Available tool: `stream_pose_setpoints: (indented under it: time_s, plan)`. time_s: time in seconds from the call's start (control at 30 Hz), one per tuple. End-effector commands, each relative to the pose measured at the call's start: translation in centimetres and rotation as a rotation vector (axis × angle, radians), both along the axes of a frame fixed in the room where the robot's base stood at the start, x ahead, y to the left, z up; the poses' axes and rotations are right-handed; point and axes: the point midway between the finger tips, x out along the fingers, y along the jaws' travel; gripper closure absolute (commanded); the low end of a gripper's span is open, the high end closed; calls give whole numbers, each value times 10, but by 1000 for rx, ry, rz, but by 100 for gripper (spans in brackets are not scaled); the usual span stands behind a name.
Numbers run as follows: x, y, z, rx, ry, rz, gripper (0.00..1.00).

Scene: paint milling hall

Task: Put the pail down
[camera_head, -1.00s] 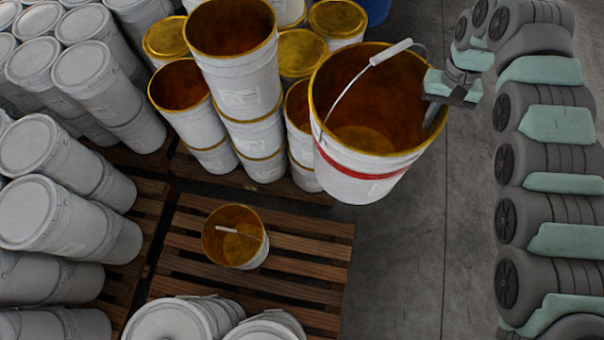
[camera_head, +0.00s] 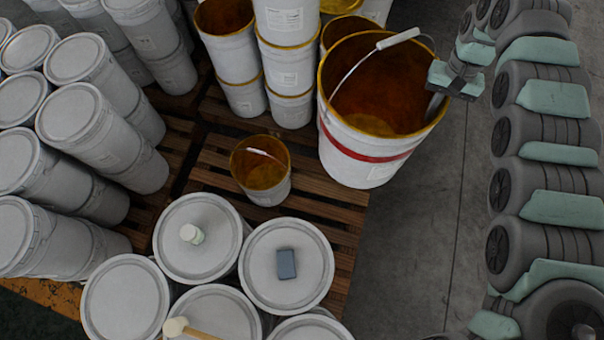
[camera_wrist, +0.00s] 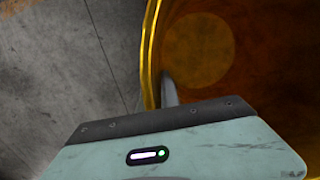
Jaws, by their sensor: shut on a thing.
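A large white pail (camera_head: 365,164) with a red band and an amber-coated inside hangs from my gripper (camera_head: 437,104) in the head view. My gripper is shut on the right side of its rim, with one finger inside the pail. The pail is nearly upright and its white-gripped wire handle lies across the mouth. It overlaps the right edge of a wooden pallet (camera_head: 330,215) in the picture; its height above that is hard to tell. In the wrist view the pail's yellow rim (camera_wrist: 149,45) and inside show beyond my gripper (camera_wrist: 168,88).
A small open pail (camera_head: 268,187) stands on the pallet. Stacked open pails (camera_head: 285,70) stand behind. Bare floor (camera_head: 410,240) lies to the right.

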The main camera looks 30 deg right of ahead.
Motion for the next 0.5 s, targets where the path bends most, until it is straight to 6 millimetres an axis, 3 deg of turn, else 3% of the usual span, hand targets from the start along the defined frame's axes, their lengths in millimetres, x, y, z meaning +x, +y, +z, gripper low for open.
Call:
stream_pose_setpoints:
  time_s: [0.03,0.5]
  plan:
    - [6,-2,-31,1,-3,-21,100]
    - [29,-22,-200,7,-8,-250,100]
